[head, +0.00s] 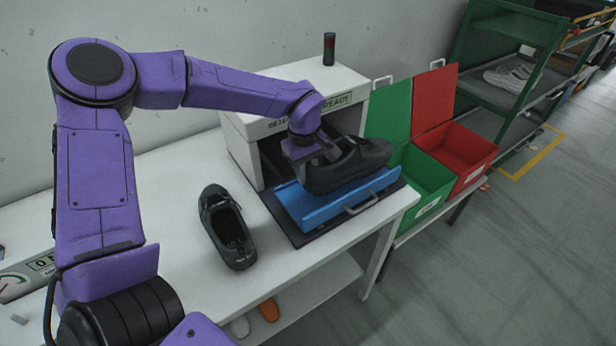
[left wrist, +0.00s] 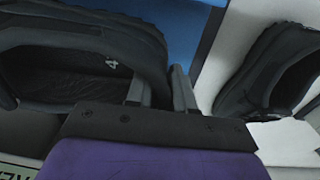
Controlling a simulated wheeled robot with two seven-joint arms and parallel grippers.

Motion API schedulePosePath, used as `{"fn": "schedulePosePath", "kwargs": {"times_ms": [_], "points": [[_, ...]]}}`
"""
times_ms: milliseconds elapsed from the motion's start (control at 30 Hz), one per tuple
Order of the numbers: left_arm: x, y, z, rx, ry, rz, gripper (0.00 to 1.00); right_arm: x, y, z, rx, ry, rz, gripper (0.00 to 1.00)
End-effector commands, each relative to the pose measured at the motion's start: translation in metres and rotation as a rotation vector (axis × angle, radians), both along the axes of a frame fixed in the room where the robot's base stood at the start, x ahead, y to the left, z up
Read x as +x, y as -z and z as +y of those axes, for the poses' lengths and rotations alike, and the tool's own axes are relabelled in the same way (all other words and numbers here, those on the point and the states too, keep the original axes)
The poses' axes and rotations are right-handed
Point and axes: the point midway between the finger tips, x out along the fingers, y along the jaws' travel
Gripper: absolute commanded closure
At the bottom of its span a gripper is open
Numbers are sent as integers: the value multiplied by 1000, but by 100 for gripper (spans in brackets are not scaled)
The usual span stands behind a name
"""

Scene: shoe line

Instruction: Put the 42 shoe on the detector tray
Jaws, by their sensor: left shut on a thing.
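A black shoe (head: 352,170) is in my left gripper (head: 312,158), which is shut on the shoe's wall near one end. The shoe is over the blue detector tray (head: 297,205); I cannot tell whether its sole touches the tray. In the left wrist view this shoe (left wrist: 75,75) shows its insole with a "4" and part of a second digit. My left gripper's fingers (left wrist: 165,88) also show there. A second black shoe (head: 228,228) stands on the white table left of the tray; part of it shows in the left wrist view (left wrist: 268,72). My right gripper is not in view.
The white detector housing (head: 305,88) with a "READY" sign stands behind the tray. A green bin (head: 428,180) and a red bin (head: 468,155) with raised lids are to the right. A green rack (head: 510,75) stands farther back. The table's left part is mostly clear.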

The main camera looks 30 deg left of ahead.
Motion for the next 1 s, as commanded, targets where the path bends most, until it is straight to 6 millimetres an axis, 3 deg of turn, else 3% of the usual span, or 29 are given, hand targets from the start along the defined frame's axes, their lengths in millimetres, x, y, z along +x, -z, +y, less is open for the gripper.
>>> {"fn": "schedulePosePath", "kwargs": {"times_ms": [100, 300, 633, 667, 733, 1000], "points": [[9, 10, 1, 2, 2, -1, 100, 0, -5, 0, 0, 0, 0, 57], [8, 38, 1, 0, 2, -3, 100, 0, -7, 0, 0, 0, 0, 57], [8, 42, 1, 0, 2, -3, 100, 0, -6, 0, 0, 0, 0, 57], [7, 43, 1, 1, 2, -1, 74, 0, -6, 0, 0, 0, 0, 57], [7, 43, 1, 1, 2, -1, 52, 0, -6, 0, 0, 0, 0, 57], [7, 42, 1, 1, 2, -1, 52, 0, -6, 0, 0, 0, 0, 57]]}}
